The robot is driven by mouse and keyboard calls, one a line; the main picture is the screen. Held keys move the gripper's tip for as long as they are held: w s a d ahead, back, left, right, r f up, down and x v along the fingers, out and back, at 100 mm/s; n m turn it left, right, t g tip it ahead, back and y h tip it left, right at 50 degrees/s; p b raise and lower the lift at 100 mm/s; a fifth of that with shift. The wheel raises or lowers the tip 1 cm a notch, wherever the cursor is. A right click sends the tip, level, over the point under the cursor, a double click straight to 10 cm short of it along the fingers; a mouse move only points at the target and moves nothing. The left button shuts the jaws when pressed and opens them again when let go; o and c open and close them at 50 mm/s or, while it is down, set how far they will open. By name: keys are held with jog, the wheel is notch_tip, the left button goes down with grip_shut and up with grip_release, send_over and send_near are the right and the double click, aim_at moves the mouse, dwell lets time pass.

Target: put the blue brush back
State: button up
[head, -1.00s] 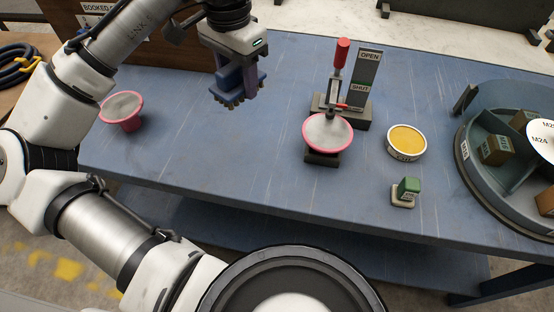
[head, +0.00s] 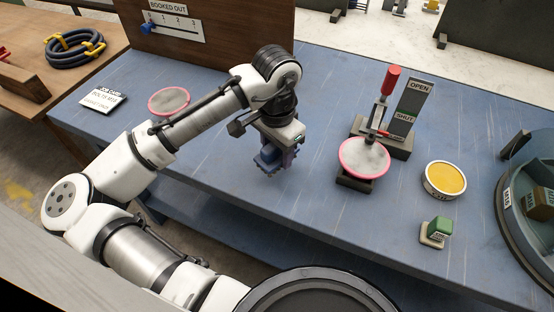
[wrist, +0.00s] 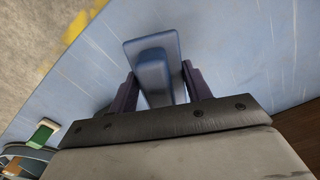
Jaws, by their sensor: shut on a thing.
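The blue brush (head: 267,161) is held in my gripper (head: 279,150), above the near part of the blue table. In the wrist view the brush (wrist: 152,62) shows as a blue block between the two dark purple fingers of my gripper (wrist: 160,88), which are shut on it. In the head view the arm and fingers hide part of the brush, and its underside is hard to make out.
A yellow-topped tin (head: 445,178), a green-handled stamp (head: 438,230) and a round divided tray (head: 507,203) stand to the right. Another pink-rimmed piece (head: 168,101) and a card (head: 103,98) lie left.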

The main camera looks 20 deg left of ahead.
aim_at(277, 163)
jog(key=shift+f, duration=2.2)
jog(key=shift+f, duration=0.15)
jog(key=o, duration=0.9)
jog(key=shift+o, duration=0.2)
notch_tip(277, 163, up, 12)
jog(key=shift+r+b, duration=0.2)
jog(key=shift+b, duration=0.45)
